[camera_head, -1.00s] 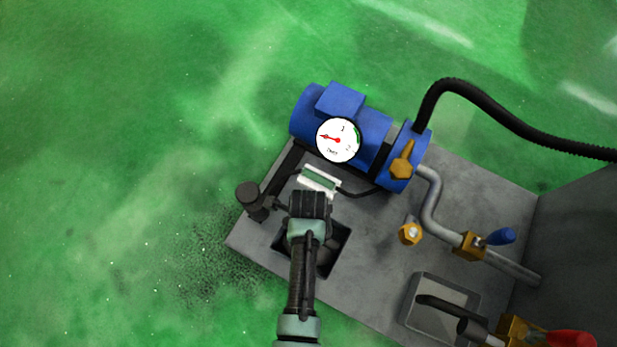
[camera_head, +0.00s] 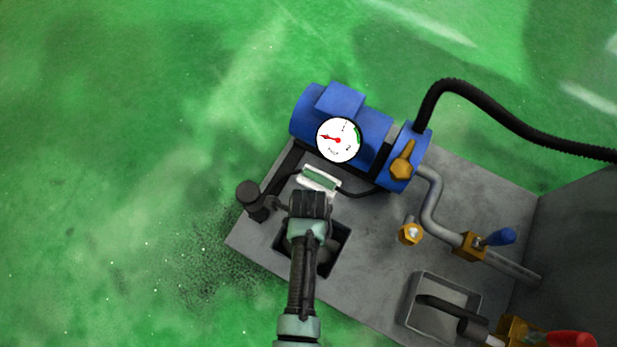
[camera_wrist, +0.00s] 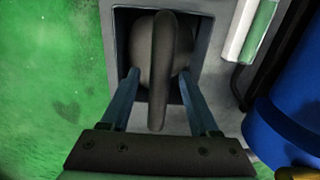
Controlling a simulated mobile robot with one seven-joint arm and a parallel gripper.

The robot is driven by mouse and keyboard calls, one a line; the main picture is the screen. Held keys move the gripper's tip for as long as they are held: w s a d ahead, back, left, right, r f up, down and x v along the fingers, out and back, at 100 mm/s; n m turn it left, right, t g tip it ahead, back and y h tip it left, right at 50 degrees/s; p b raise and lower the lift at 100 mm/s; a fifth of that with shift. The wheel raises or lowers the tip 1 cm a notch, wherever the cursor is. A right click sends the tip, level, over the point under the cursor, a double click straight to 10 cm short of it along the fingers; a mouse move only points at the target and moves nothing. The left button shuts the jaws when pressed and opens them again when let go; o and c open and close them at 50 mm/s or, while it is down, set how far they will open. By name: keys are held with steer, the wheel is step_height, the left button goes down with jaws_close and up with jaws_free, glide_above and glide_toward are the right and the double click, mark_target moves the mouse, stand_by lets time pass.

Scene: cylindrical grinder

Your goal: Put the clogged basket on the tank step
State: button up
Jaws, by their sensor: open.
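The clogged basket (camera_wrist: 146,62) appears as a rounded grey body with a dark bar-like handle (camera_wrist: 161,100), inside a square opening in the tank top. In the wrist view my gripper (camera_wrist: 158,76) is open, with one finger on each side of the handle. I cannot tell whether the fingers touch it. In the head view my gripper (camera_head: 309,205) is over the square opening (camera_head: 336,258), and my arm hides most of the basket. The grey tank top (camera_head: 375,265) is visible around it; I cannot make out which part is the step.
A blue motor pump (camera_head: 345,115) with a white gauge (camera_head: 338,140) stands behind the opening. A white-framed green sight glass (camera_head: 319,181) and a black post (camera_head: 252,201) are close to my gripper. Pipes, a brass fitting (camera_head: 411,233) and a rectangular box (camera_head: 440,305) lie right.

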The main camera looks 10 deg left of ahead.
step_height(320, 180, up, 12)
steer(key=f+p, duration=0.1)
steer(key=p, duration=0.5)
steer(key=w+r+n+t, duration=0.5)
steer(key=w+r+t, duration=0.2)
steer(key=w+r, duration=0.85)
steer(key=w+d+r+n+t, duration=0.1)
steer(key=w+r+n+t, duration=0.3)
steer(key=r, duration=0.8)
steer(key=w+r+n+t, duration=0.25)
steer(key=w+r, duration=0.25)
steer(key=r, duration=0.7)
steer(key=s+d+r+n+t, duration=0.1)
steer(key=s+r+n+t, duration=0.2)
steer(key=r, duration=0.9)
steer(key=s+d+r+n+t, duration=0.1)
steer(key=s+r+n+t, duration=0.3)
steer(key=r, duration=0.8)
steer(key=s+r+n+t, duration=0.3)
steer(key=s+r+t, duration=0.4)
steer(key=r, duration=0.7)
steer(key=shift+s+d, duration=0.3)
steer(key=shift+s, duration=0.75)
